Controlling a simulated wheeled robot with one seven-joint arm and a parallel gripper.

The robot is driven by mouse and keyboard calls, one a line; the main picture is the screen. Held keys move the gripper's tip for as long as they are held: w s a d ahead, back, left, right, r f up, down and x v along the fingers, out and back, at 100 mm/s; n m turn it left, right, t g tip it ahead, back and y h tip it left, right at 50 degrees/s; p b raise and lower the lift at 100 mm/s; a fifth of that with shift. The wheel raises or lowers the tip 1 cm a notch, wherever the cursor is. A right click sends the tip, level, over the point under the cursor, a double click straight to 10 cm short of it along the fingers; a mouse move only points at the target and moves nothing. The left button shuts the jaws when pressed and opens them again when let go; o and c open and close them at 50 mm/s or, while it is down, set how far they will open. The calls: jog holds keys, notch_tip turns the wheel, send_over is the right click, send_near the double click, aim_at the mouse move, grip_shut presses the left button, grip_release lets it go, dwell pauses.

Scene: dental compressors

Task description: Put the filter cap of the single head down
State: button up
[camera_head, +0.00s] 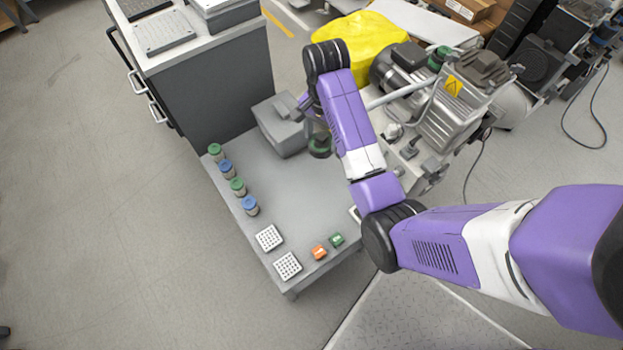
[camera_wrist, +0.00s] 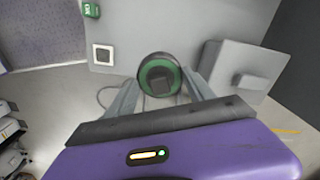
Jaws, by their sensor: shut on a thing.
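The filter cap (camera_head: 320,147) is a dark round piece. In the wrist view the cap (camera_wrist: 160,74) shows a green ring around a dark centre. My gripper (camera_wrist: 160,88) is shut on it, with one finger on either side. In the head view my gripper is mostly hidden behind my purple arm. The cap is over the grey table (camera_head: 290,195), just right of a grey box. I cannot tell whether it touches the tabletop. The compressor (camera_head: 450,115) stands to the right, partly behind my arm.
The grey box (camera_head: 280,125) stands at the table's back. Several green- and blue-lidded jars (camera_head: 238,187) line the left edge. Two white perforated blocks (camera_head: 269,238), an orange box (camera_head: 319,252) and a green box (camera_head: 337,239) lie at the front. The table's middle is clear.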

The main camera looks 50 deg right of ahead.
notch_tip(320, 180, down, 18)
jog(key=b, duration=0.3)
jog(key=shift+f+b, duration=0.2)
jog(key=shift+b, duration=0.15)
jog(key=o, duration=1.3)
jog(key=shift+f, duration=0.15)
notch_tip(320, 180, up, 12)
jog(key=p, duration=0.2)
jog(key=shift+p, duration=0.4)
